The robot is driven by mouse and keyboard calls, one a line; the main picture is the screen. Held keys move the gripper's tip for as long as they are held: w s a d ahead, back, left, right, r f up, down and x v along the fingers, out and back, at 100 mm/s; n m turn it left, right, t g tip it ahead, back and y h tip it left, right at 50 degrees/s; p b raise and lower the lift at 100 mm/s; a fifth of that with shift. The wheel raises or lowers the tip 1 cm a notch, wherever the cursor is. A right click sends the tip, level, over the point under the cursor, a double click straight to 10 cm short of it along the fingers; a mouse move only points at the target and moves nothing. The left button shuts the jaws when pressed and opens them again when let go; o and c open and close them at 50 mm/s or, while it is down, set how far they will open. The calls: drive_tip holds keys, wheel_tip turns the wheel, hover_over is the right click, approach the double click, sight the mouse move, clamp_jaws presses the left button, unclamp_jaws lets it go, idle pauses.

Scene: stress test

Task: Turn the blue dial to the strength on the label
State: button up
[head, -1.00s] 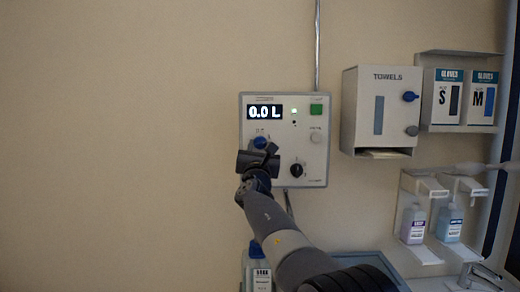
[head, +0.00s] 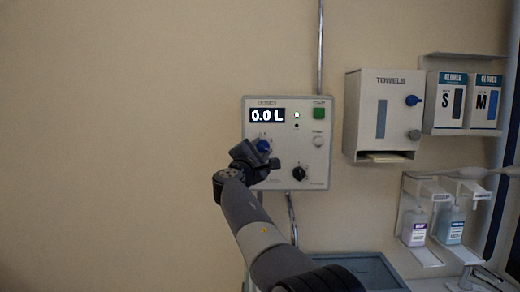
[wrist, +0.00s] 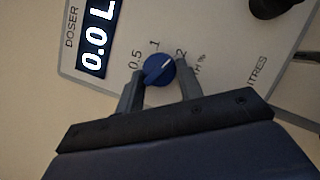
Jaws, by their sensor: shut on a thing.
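The blue dial (wrist: 160,70) sits on the dosing panel (head: 318,165), with marks 0.5, 1 and 2 around it in the wrist view. Its white pointer line points toward the 2. My gripper (wrist: 159,76) has one finger on each side of the dial and is shut on it. In the head view the dial (head: 263,146) shows just above my tilted gripper (head: 256,154). The panel's display (head: 267,115) reads 0.0 L. No readable strength label shows; my arm covers the area below the panel.
A black knob (head: 299,173), a green button (head: 319,113) and a pale button (head: 318,141) are also on the panel. A towel dispenser (head: 383,145) and glove boxes (head: 466,100) hang to the right. A grey tray (head: 375,265) lies below. The wall to the left is bare.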

drive_tip(key=shift+m, duration=0.7)
drive_tip(key=o, duration=1)
drive_tip(key=shift+s+a+f+b, duration=0.2)
drive_tip(key=shift+s+b, duration=0.1)
drive_tip(key=shift+s, duration=0.2)
drive_tip(key=b+v, duration=0.4)
drive_tip(key=v, duration=0.5)
drive_tip(key=shift+s+r, duration=0.25)
drive_tip(key=shift+s, duration=0.1)
drive_tip(key=shift+a, duration=0.15)
